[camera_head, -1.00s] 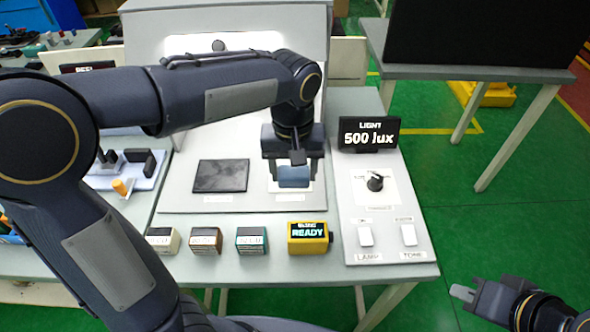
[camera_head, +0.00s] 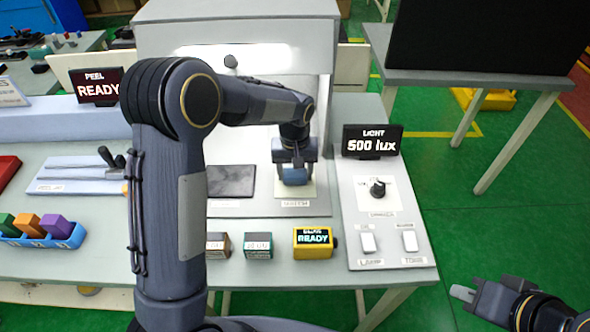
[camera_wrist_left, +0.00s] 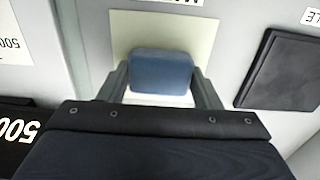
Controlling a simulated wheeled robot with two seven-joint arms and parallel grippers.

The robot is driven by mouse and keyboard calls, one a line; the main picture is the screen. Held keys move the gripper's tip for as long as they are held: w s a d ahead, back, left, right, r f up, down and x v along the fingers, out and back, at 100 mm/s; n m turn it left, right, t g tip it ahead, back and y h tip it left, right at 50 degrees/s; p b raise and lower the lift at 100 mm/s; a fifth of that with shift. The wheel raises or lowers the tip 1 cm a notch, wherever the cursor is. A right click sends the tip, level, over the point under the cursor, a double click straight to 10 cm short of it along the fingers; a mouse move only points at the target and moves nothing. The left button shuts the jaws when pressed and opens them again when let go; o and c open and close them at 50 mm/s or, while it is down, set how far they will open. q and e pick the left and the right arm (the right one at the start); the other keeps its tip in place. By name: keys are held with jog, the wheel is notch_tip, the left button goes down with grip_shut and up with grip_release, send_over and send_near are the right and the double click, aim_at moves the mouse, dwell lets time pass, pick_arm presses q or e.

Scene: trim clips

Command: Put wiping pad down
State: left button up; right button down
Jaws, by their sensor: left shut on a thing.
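The blue wiping pad (camera_head: 295,177) is between the fingers of my left gripper (camera_head: 295,168), over a pale square (camera_head: 308,190) on the grey board. In the left wrist view, the pad (camera_wrist_left: 160,73) sits between the two fingers (camera_wrist_left: 160,85), with the pale square (camera_wrist_left: 122,32) beneath it. The left gripper is shut on the pad. I cannot tell whether the pad touches the square. My right gripper (camera_head: 470,294) is at the lower right, empty, away from the table; its finger gap is unclear.
A dark flat plate (camera_head: 232,181) lies left of the pad. The light panel (camera_head: 415,240) with a knob (camera_head: 377,188) and switches is right. A lit booth (camera_head: 240,25) stands behind.

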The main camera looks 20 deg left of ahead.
pick_arm(q)
jog(key=shift+f, duration=0.15)
jog(key=shift+f, duration=0.15)
jog(key=o, duration=1.3)
pick_arm(e)
jog(key=shift+f, duration=0.1)
